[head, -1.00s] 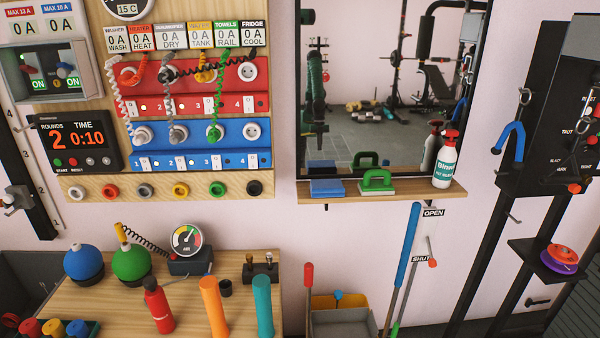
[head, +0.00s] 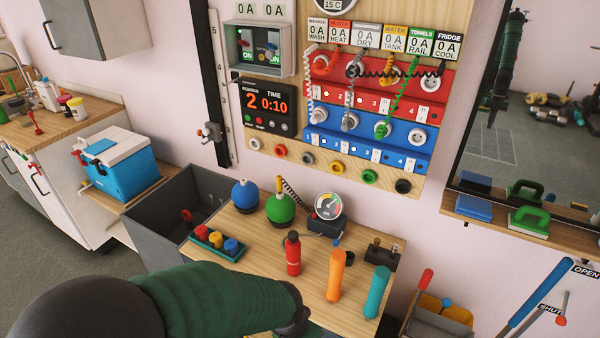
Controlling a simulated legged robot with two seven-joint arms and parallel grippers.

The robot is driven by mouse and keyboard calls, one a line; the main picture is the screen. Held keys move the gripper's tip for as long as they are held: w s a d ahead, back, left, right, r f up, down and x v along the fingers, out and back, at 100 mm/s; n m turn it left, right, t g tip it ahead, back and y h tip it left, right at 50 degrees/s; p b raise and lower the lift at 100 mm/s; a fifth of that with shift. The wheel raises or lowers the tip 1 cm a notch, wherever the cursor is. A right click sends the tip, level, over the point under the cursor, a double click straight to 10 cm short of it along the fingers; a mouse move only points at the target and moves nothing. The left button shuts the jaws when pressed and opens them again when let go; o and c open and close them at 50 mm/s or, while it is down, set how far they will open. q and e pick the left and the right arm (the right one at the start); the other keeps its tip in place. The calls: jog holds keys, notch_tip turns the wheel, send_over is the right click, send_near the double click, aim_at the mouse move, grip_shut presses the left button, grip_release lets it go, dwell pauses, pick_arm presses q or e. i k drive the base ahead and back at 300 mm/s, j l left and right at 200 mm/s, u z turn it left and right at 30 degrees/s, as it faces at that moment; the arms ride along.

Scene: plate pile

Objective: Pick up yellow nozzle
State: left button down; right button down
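A small yellow nozzle-like piece (head: 215,239) stands upright in a dark green tray (head: 204,243) on the wooden table, between an orange-red piece (head: 201,231) and a blue piece (head: 231,246). My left arm, in a green sleeve, reaches in from the lower left in front of the table. Its dark end (head: 294,318) is to the right of and nearer than the tray, well apart from the yellow piece. I cannot make out its fingers. My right gripper is out of view.
A red bottle (head: 293,255), an orange handle (head: 336,277) and a teal handle (head: 376,293) stand upright on the table (head: 252,248). Blue (head: 246,195) and green (head: 280,208) balls and a gauge (head: 328,206) are behind. A grey bin (head: 165,225) adjoins the left side.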

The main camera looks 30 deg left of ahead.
aim_at(279, 186)
jog(key=i+j+z, duration=0.1)
jog(key=j, duration=0.35)
jog(key=i+j+z, duration=0.15)
jog(key=j, duration=0.25)
jog(key=i+j+z, duration=0.1)
jog(key=j, duration=0.35)
jog(key=i+j+z, duration=0.1)
jog(key=j, duration=0.35)
jog(key=l, duration=0.2)
jog(key=i, duration=0.05)
